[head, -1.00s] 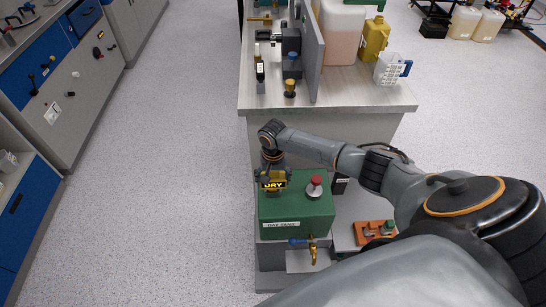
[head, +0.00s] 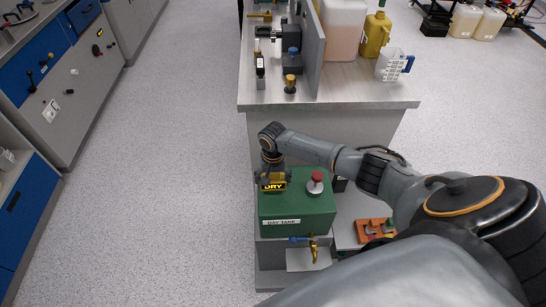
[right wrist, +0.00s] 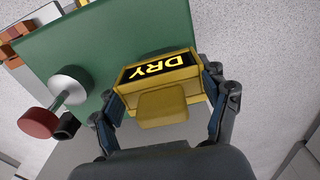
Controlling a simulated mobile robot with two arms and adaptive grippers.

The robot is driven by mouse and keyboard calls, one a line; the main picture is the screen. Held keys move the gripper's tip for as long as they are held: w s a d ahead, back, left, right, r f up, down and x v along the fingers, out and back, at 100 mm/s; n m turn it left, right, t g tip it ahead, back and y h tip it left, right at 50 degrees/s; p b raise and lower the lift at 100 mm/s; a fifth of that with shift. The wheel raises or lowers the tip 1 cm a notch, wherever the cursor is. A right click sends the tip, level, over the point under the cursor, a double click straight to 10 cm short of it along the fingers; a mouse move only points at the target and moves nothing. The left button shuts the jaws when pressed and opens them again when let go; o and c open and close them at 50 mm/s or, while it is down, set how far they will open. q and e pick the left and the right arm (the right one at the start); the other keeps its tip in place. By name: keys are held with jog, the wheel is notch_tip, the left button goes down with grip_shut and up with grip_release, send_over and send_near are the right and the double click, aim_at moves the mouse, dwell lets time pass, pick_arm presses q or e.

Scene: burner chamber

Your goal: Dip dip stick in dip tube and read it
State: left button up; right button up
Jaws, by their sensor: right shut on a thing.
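The dip stick shows as a yellow handle with a black plate reading "DRY" (head: 273,184); it also shows in the right wrist view (right wrist: 158,75). My right gripper (right wrist: 160,88) is shut on this handle, one finger on each side, over the left back part of the green day tank (head: 297,217). The stick below the handle is hidden. I cannot see the dip tube or tell whether the stick is inside it. My left gripper is not in view.
A red-topped cap (head: 317,177) stands on the tank beside the handle. A brass tap with a blue lever (head: 312,243) is on its front. An orange block (head: 375,230) lies to the right. The bench (head: 340,90) behind holds containers. Floor left is clear.

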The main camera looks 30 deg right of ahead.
jog(key=o, duration=1.3)
